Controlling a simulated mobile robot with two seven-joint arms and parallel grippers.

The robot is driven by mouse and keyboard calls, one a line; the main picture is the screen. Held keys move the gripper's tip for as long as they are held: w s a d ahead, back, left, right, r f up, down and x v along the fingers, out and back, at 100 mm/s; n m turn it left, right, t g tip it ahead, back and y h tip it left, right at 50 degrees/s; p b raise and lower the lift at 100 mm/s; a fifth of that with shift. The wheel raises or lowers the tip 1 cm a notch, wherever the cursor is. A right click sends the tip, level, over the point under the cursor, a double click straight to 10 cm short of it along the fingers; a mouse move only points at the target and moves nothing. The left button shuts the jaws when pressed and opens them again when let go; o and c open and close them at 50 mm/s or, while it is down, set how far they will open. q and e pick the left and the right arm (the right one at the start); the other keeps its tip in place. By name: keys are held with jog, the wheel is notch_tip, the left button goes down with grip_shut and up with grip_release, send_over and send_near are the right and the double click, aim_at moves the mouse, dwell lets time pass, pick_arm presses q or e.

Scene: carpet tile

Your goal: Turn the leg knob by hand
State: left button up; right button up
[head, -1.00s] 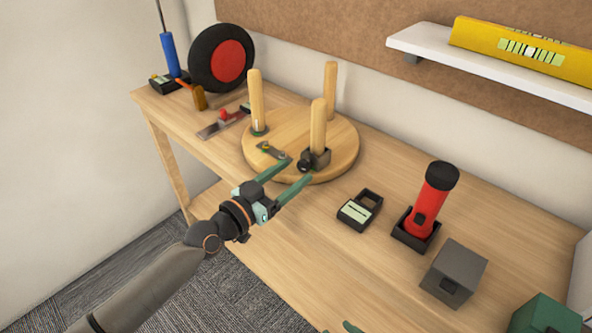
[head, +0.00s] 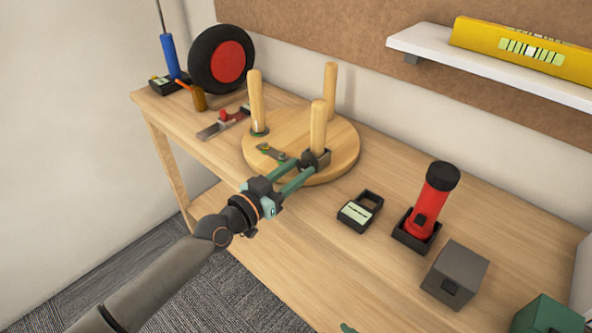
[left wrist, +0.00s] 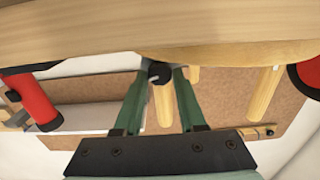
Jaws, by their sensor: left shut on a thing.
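An upturned round wooden stool (head: 335,170) lies on the workbench with its three legs (head: 318,128) pointing up. A dark bracket with a black knob (left wrist: 160,72) sits at the base of the front leg. My left gripper (head: 302,164) reaches in from the front left, its green fingers on either side of the knob. The left wrist view shows the knob between the fingertips (left wrist: 159,76), which are shut on it. In the head view the fingers largely hide the knob. A small green tip at the bottom edge may be my right gripper (head: 348,328); its jaws cannot be made out.
A metal plate (head: 270,152) lies on the stool left of the fingers. The bench front (head: 290,240) is bare.

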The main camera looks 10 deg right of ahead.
pick_arm(q)
grip_shut()
jog(key=shift+f+n+b, duration=0.1)
jog(key=shift+n+b, duration=0.35)
jog(key=shift+n, duration=0.95)
jog(key=n, duration=0.3)
jog(key=shift+b, duration=0.4)
pick_arm(e)
jog(key=shift+w+a+f, duration=0.3)
jog(key=shift+w+f, duration=0.05)
pick_arm(q)
jog(key=shift+o, duration=2.3)
grip_release()
jog(key=o, duration=0.4)
jog(key=shift+c, duration=0.2)
pick_arm(e)
jog(key=shift+s+f, duration=0.15)
jog(key=shift+s, duration=0.1)
